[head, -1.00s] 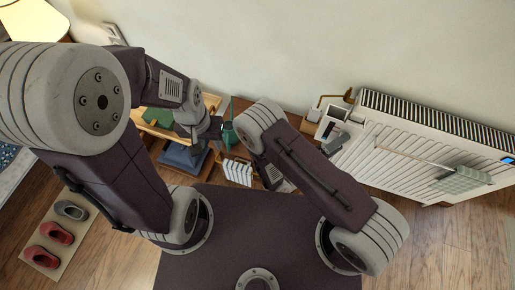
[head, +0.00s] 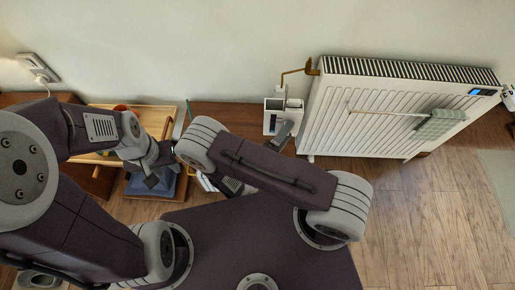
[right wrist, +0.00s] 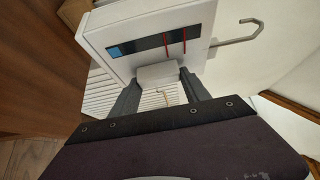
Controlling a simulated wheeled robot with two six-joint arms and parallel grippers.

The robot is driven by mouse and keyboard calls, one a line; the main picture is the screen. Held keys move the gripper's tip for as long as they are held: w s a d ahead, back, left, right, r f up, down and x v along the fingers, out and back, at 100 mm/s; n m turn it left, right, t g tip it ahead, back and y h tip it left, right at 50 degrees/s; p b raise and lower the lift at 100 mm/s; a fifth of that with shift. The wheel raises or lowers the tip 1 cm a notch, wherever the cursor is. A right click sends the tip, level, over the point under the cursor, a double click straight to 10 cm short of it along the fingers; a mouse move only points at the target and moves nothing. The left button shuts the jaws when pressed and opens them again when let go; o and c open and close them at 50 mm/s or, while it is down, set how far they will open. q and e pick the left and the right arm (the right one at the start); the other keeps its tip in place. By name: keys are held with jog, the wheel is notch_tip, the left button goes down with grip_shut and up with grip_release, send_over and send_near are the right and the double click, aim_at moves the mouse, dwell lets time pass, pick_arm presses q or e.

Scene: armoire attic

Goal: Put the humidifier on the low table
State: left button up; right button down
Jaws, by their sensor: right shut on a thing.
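The humidifier, a white box with a dark strip marked in blue and red and a metal hook at one side, fills the top of the right wrist view (right wrist: 120,28). My right gripper (right wrist: 158,78) is shut on its small pale tab. In the head view the humidifier (head: 270,118) is held near the wall, left of the radiator, by my right gripper (head: 284,133). A brown wooden surface (head: 235,113) lies by the wall; I cannot tell whether it is the low table. My left gripper (head: 162,172) is open and empty over a blue item.
A white radiator (head: 350,125) with a green cloth (head: 437,124) on its rail stands at the right. A copper pipe (head: 297,71) runs from it to the wall. A light wooden tray (head: 150,118) is at the left.

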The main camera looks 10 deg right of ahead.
jog(key=a+f+b, duration=0.2)
jog(key=w+a+f+b, duration=0.1)
jog(key=a+b, duration=0.1)
jog(key=a, duration=0.1)
jog(key=a+f+b, duration=0.2)
jog(key=a+b, duration=0.1)
jog(key=shift+w+a+f, duration=0.2)
jog(key=shift+w+f, duration=0.05)
jog(key=shift+f, duration=0.1)
jog(key=shift+a, duration=0.25)
jog(key=shift+r, duration=0.15)
notch_tip(320, 180, down, 4)
jog(key=b, duration=0.5)
jog(key=shift+f, duration=0.2)
jog(key=shift+r, duration=0.25)
jog(key=shift+f, duration=0.15)
jog(key=c, duration=0.5)
grip_release()
